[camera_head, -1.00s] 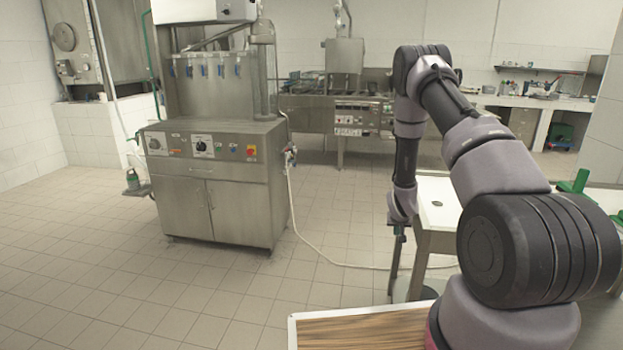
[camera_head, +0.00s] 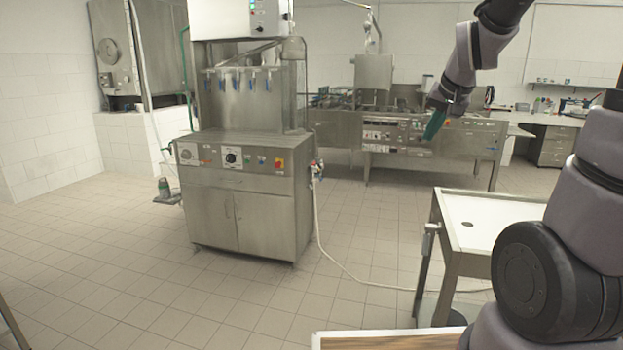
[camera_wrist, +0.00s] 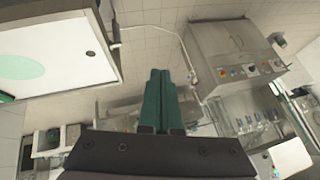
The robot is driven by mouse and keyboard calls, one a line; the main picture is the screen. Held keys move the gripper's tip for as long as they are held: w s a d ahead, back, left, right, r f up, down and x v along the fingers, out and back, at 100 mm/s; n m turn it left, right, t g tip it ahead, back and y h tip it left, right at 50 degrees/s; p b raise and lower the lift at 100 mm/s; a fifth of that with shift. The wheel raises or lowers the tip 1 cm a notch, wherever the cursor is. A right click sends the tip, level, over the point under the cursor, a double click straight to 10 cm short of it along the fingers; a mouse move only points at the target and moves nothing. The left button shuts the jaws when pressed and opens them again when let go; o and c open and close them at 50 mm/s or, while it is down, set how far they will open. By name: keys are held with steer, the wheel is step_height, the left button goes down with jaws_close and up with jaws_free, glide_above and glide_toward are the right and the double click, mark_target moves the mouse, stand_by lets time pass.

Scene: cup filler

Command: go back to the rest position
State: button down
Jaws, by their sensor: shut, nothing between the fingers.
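My gripper (camera_head: 437,120) hangs from my raised arm at the right of the head view, its green fingers angled down and to the left. In that view it is in front of the steel machine line at the back. In the wrist view my gripper (camera_wrist: 159,75) shows two green fingers side by side, closed together with nothing between them. My arm fills the right edge of the head view.
A steel cabinet machine (camera_head: 240,190) with a control panel stands left of centre. A white-topped steel table (camera_head: 490,225) is at the right, close to my arm. A hose (camera_head: 355,266) runs across the tiled floor. The floor at the left is largely clear.

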steer(key=s+a+r, duration=0.2)
steer(key=s+r, duration=0.1)
steer(key=s, duration=0.6)
steer(key=s+a+r+y, duration=0.1)
steer(key=s+a+r, duration=0.1)
steer(key=s, duration=0.8)
steer(key=shift+s+r+n, duration=0.2)
steer(key=shift+r+n, duration=0.1)
steer(key=shift+r, duration=0.5)
